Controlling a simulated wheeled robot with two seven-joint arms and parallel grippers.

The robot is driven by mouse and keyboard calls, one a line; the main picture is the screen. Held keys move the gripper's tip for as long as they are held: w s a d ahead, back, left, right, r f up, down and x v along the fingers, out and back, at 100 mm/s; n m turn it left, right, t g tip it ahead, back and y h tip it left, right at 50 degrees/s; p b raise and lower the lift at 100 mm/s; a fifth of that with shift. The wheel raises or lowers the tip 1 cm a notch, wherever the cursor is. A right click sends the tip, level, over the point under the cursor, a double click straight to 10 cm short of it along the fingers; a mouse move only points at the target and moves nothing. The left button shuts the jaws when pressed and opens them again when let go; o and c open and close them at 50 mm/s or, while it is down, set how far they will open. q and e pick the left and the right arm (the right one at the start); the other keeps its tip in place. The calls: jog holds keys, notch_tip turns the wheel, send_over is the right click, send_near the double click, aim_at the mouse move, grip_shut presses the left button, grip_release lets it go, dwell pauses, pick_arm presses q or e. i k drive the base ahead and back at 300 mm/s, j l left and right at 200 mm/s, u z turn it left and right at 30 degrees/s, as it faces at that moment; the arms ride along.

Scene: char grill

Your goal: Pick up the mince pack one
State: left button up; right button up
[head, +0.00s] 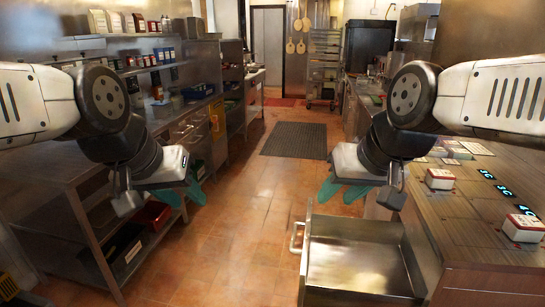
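Two small white-and-red packs lie on the right counter. One pack (440,179) is farther back, near my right arm. The other pack (524,228) is nearer, at the right edge of the head view. I cannot read which of them is mince pack one. My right gripper (342,192) hangs over the aisle, left of the counter and apart from both packs. Its teal fingers are spread and empty. My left gripper (184,193) hangs beside the left shelving, far from the packs. Its teal fingers are also spread and empty.
An open, empty metal drawer (356,257) juts into the aisle below my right gripper. The right counter (458,222) bears glowing labels (504,190) and flat cards. A steel bench with shelves (65,190) stands left. The tiled floor (235,235) between is clear, with a dark mat (295,140) farther back.

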aim_at(525, 227)
jog(key=i+j+z, duration=0.25)
jog(key=z, duration=0.2)
jog(key=i+j+z, duration=0.15)
jog(key=j+z, duration=0.35)
jog(key=z, duration=1.2)
